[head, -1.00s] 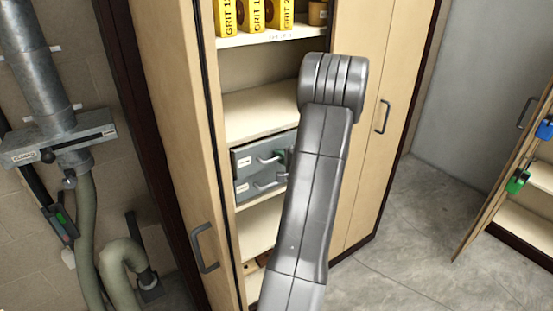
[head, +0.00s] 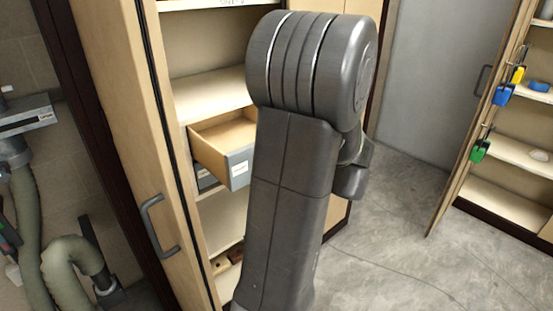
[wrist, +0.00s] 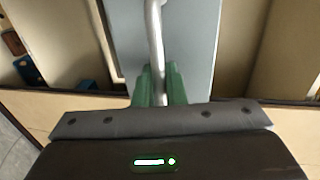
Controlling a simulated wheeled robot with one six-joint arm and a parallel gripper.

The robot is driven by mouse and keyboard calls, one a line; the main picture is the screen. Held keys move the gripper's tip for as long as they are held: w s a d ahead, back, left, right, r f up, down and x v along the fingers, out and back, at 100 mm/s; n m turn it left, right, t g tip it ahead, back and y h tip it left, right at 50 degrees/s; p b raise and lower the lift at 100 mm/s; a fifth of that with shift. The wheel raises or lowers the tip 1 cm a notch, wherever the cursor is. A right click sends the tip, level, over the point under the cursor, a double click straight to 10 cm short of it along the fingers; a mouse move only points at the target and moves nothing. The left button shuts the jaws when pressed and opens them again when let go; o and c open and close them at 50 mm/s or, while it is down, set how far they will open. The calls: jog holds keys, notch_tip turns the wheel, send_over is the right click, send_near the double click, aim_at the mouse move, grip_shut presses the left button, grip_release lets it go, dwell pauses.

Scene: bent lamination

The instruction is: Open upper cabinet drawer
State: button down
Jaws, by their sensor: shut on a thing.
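The upper drawer (head: 238,168) of the small grey drawer unit stands pulled out of the cabinet in the head view, its wooden inside showing. The lower drawer (head: 207,181) is below it, mostly hidden and in the unit. In the wrist view my gripper (wrist: 160,82) has its green fingers shut on the metal handle (wrist: 154,25) against the grey drawer front (wrist: 190,40). In the head view my arm hides the gripper and the handle.
The tall cabinet's left door (head: 122,130) stands open, with a dark handle (head: 160,226). Another open cabinet door with hanging green and blue clamps (head: 480,150) is at the right. The grey floor (head: 385,240) between is clear.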

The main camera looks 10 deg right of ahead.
jog(key=shift+s+d, duration=0.1)
dwell(0.3)
jog(key=c, duration=1.9)
grip_release()
jog(key=v, duration=1.3)
jog(key=shift+s+d+r+b, duration=0.1)
jog(key=shift+s+d+b, duration=0.15)
jog(key=shift+s+b, duration=0.1)
jog(key=x, duration=1.4)
jog(key=shift+p, duration=0.4)
